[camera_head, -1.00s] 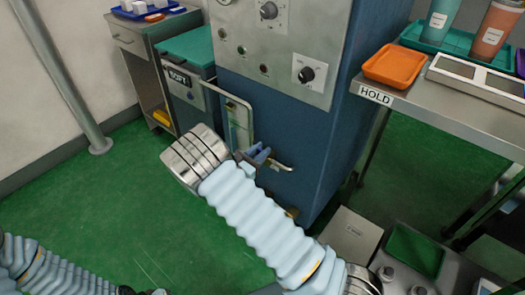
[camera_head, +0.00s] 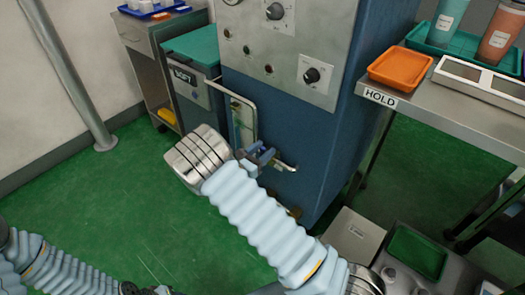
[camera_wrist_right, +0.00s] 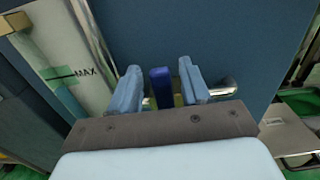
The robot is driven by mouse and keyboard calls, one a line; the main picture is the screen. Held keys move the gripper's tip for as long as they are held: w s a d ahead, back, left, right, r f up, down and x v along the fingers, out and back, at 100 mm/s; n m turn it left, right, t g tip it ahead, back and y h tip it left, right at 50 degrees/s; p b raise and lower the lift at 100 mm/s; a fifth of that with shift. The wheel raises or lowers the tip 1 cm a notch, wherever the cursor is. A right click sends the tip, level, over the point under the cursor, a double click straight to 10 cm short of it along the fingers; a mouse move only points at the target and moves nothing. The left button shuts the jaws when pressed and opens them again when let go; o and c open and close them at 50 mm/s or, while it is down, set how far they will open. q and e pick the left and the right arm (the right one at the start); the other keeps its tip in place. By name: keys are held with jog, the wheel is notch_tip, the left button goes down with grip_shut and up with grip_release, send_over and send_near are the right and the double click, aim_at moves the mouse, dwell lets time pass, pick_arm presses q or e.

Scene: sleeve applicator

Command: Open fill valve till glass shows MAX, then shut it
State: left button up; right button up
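The fill valve's blue handle (camera_wrist_right: 162,88) stands between the two pale blue fingers of my right gripper (camera_wrist_right: 158,88) in the right wrist view. Narrow gaps show on both sides of it, so the fingers look open around it. In the head view my right gripper (camera_head: 262,157) is at the front of the blue machine, beside a metal pipe (camera_head: 285,166). The sight glass (camera_wrist_right: 65,80) has a green band marked MAX in the right wrist view; its liquid level is unclear. It also shows in the head view (camera_head: 243,122).
The blue machine (camera_head: 335,135) has a grey panel with knobs above the valve. A shelf labelled HOLD (camera_head: 430,107) with an orange tray (camera_head: 400,68) is at right. A grey box (camera_head: 352,238) stands low on the right. Green floor (camera_head: 110,220) is clear at left.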

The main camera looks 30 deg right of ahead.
jog(key=b+v, duration=0.1)
jog(key=v, duration=1.2)
jog(key=shift+a, duration=0.35)
jog(key=shift+s+f, duration=0.1)
